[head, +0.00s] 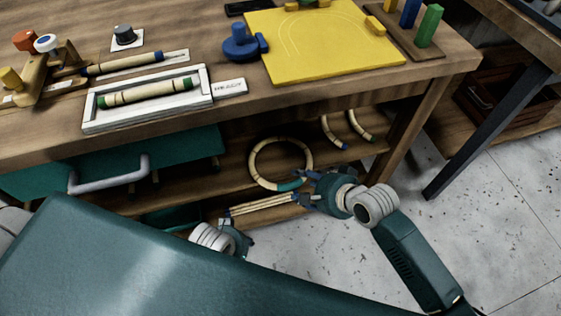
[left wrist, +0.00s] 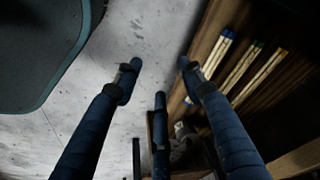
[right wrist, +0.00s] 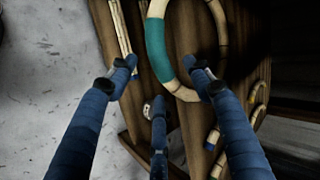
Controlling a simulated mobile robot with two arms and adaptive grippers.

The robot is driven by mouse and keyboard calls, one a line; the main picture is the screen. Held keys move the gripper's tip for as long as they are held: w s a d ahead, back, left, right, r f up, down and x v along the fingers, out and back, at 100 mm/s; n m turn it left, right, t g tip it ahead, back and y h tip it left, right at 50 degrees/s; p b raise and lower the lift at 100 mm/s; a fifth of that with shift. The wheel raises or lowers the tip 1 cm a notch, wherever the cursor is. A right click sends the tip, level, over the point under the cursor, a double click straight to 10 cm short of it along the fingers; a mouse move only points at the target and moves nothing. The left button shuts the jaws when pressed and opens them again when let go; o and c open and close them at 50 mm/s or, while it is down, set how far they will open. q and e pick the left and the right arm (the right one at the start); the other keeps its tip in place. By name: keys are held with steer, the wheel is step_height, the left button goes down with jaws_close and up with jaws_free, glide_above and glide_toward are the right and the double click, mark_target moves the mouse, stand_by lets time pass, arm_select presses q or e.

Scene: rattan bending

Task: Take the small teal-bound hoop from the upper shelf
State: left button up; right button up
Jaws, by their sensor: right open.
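The small pale hoop with a teal-bound section lies on the shelf under the workbench in the head view (head: 252,168). In the right wrist view its teal binding (right wrist: 156,45) is up close. My right gripper (head: 312,187) is open at the hoop's near right side; in the right wrist view its fingertips (right wrist: 160,68) lie either side of part of the rim, and the right finger overlaps it. I cannot tell if they touch. My left gripper (head: 236,240) is mostly hidden behind my body; in the left wrist view its fingers (left wrist: 160,66) are apart and empty.
Straight rattan sticks (head: 262,205) lie left of my right gripper. Curved pieces (head: 334,133) lie on the shelf to the right of the hoop. The bench top (head: 230,110) overhangs the shelf, and a bench leg (head: 410,135) stands right. Grey floor (head: 330,250) is open in front.

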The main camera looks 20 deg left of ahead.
jaws_close()
steer(key=shift+r, duration=0.15)
